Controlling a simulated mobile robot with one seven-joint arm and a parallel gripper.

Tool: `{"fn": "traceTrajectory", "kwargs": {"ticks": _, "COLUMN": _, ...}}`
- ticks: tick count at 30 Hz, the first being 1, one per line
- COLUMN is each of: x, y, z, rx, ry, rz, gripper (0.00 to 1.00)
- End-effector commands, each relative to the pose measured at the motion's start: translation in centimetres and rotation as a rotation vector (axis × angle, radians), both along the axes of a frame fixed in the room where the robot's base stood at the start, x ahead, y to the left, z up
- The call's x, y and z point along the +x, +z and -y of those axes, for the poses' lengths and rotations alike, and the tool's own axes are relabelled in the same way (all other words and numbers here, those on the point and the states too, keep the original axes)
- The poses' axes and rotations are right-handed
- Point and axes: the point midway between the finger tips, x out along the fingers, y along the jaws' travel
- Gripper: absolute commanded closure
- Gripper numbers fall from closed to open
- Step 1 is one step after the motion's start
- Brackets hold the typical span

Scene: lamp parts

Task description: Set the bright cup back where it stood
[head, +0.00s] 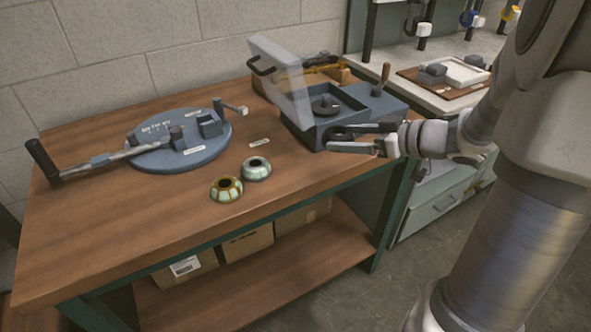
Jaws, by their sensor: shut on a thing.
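One cup (257,168) is pale grey-green; the other cup (226,189) has amber and pale bands and stands just in front and left. I cannot tell which the task calls bright. My gripper (333,138) is at the front of the blue-grey box (300,127), right of both cups and apart from them. Its fingers are closed on a small dark thing, mostly hidden between them, that I cannot identify.
The box's clear lid (285,82) stands raised, and a wooden-knobbed lever (384,76) rises at its right. A round blue plate (178,150) with a long black-handled lever lies at left. The bench (140,235) is bare in front.

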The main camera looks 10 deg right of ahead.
Motion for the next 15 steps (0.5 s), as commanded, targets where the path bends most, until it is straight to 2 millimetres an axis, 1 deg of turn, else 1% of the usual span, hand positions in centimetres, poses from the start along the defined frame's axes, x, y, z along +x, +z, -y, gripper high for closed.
{"fn": "traceTrajectory", "kwargs": {"ticks": 1, "x": 0.6, "y": -1.1, "z": -1.1, "rx": 0.003, "ry": 0.007, "rz": -0.001, "gripper": 0.83}}
{"fn": "traceTrajectory", "kwargs": {"ticks": 9, "x": 4.2, "y": -4.9, "z": -6.0, "rx": 0.002, "ry": 0.006, "rz": -0.001, "gripper": 0.83}}
{"fn": "traceTrajectory", "kwargs": {"ticks": 12, "x": 5.2, "y": -5.8, "z": -7.4, "rx": 0.001, "ry": 0.005, "rz": 0.000, "gripper": 0.83}}
{"fn": "traceTrajectory", "kwargs": {"ticks": 15, "x": 5.8, "y": -6.2, "z": -8.1, "rx": 0.001, "ry": 0.003, "rz": 0.001, "gripper": 0.83}}
